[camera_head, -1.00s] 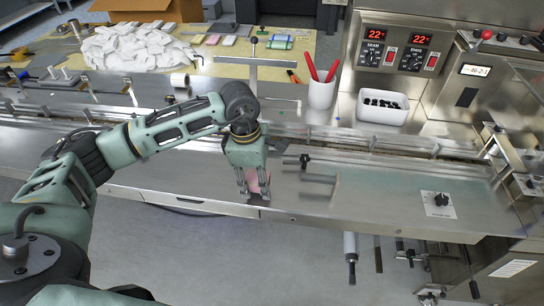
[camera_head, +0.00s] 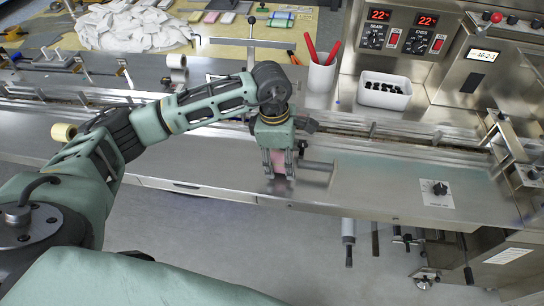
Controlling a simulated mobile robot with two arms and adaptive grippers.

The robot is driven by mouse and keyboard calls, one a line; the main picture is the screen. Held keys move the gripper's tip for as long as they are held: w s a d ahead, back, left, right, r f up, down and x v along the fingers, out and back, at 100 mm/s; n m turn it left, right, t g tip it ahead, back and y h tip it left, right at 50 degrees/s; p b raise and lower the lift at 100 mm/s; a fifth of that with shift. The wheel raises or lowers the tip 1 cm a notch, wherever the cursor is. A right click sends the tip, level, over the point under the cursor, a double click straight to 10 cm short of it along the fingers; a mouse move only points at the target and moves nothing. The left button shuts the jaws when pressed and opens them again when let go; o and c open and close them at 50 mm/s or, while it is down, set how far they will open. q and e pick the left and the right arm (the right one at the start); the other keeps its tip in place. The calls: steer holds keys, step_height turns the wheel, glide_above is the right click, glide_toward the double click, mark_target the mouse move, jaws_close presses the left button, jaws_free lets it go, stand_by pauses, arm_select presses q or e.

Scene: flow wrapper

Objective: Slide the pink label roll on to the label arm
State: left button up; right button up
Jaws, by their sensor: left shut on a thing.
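My left gripper (camera_head: 280,177) points down over the front part of the steel counter. It is shut on the pink label roll (camera_head: 279,162), which shows between its fingers and is partly hidden by them. I cannot tell whether the roll touches the counter. Below the counter's front edge, to the right of the gripper, hang a pale roller (camera_head: 348,232) and a dark rod (camera_head: 375,238). I cannot tell which part is the label arm. My right gripper is not in view.
A white cup (camera_head: 322,74) with red-handled tools and a white bin (camera_head: 384,92) of black parts stand behind. A rail (camera_head: 400,132) runs along the counter. A yellowish roll (camera_head: 64,132) is at left. The floor (camera_head: 290,245) in front is clear.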

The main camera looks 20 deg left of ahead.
mark_target(319, 164)
arm_select(q)
steer(key=shift+w+d+r, duration=0.1)
steer(key=shift+w+d, duration=0.05)
steer(key=shift+d, duration=0.35)
steer(key=shift+w+d+p, duration=0.2)
steer(key=shift+w+d, duration=0.05)
steer(key=shift+d, duration=0.45)
steer(key=shift+w+d+p, duration=0.15)
steer(key=shift+w+d, duration=0.05)
steer(key=shift+d, duration=0.5)
steer(key=shift+w+d+b, duration=0.2)
steer(key=shift+d+b, duration=0.1)
steer(key=shift+d, duration=0.45)
steer(key=shift+w+d+b, duration=0.2)
steer(key=shift+d+b, duration=0.05)
steer(key=shift+d, duration=0.5)
steer(key=shift+w+d+b, duration=0.2)
steer(key=shift+d, duration=0.45)
steer(key=shift+w+d+b, duration=0.2)
steer(key=shift+d, duration=0.4)
steer(key=o, duration=1.3)
steer(key=shift+c, duration=0.2)
